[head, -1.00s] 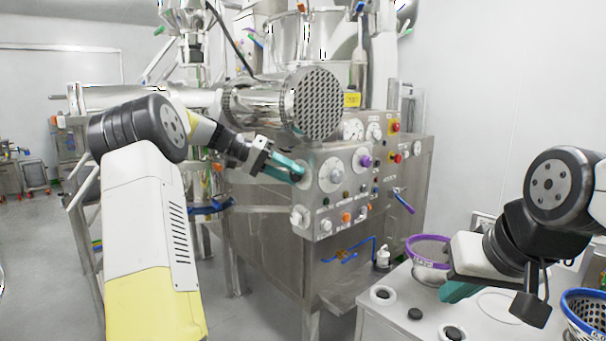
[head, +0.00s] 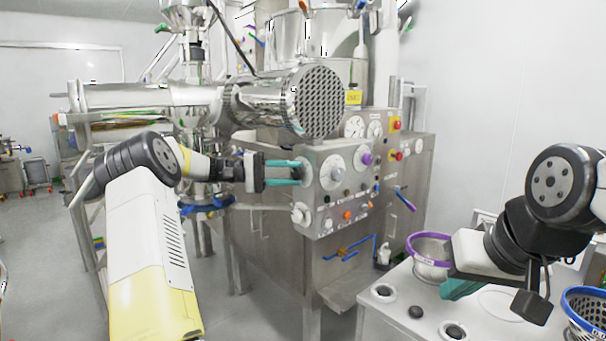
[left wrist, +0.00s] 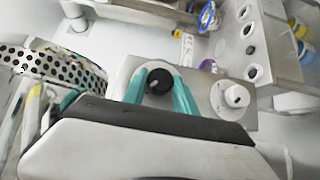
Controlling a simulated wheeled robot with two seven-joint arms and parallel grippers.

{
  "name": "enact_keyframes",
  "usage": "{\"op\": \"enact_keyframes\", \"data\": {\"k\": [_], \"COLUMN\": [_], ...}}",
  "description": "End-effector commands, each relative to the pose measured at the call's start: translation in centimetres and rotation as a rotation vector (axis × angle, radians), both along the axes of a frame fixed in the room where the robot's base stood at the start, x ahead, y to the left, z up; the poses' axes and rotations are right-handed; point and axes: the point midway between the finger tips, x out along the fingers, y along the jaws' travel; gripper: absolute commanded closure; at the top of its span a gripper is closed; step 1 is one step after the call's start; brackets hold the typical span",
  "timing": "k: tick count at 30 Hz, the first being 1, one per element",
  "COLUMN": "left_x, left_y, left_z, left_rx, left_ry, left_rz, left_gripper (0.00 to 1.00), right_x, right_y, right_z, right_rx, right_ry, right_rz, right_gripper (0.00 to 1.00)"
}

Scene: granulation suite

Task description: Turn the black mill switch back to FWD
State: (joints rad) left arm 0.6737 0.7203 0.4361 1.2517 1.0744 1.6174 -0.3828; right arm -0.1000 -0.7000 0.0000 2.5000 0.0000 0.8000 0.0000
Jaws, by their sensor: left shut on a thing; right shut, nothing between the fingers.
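The black mill switch (left wrist: 160,82) shows in the left wrist view as a round black knob with a pale pointer mark, between my two teal left fingers. My left gripper (left wrist: 159,90) is shut on it. In the head view my left gripper (head: 301,173) reaches the left edge of the steel control panel (head: 325,215). The FWD lettering is not readable. My right gripper (head: 460,289) is shut and empty, low over the white table at the right.
Dials, a purple knob (head: 367,159) and coloured buttons sit on the panel right of my left gripper. A perforated steel cylinder (head: 318,101) juts out just above. A purple-rimmed bowl (head: 428,268) and a blue-rimmed basket (head: 583,310) stand near my right arm.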

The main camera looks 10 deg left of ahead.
Motion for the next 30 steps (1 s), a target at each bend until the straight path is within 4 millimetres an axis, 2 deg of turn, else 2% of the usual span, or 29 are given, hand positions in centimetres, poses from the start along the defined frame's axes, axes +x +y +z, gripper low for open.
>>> {"op": "enact_keyframes", "data": {"k": [17, 18, 20, 21, 30], "left_x": [0.07, 0.07, 0.06, 0.05, 0.03], "left_y": [0.11, 0.11, 0.09, 0.09, 0.12], "left_z": [-0.04, -0.05, -0.05, -0.05, -0.06], "left_rx": [-0.025, -0.025, -0.025, -0.025, -0.024], "left_ry": [0.019, 0.019, 0.019, 0.019, 0.019], "left_rz": [0.004, 0.004, 0.004, 0.003, 0.002], "left_gripper": [1.00, 0.60, 0.48, 0.44, 0.44], "right_x": [0.00, 0.00, 0.00, 0.00, 0.00], "right_y": [0.00, 0.00, 0.00, 0.00, 0.00], "right_z": [0.00, 0.00, 0.00, 0.00, 0.00], "right_rx": [0.000, 0.000, 0.000, 0.000, 0.000], "right_ry": [0.000, 0.000, 0.000, 0.000, 0.000], "right_rz": [0.000, 0.000, 0.000, 0.000, 0.000], "right_gripper": [1.00, 1.00, 1.00, 1.00, 1.00]}}
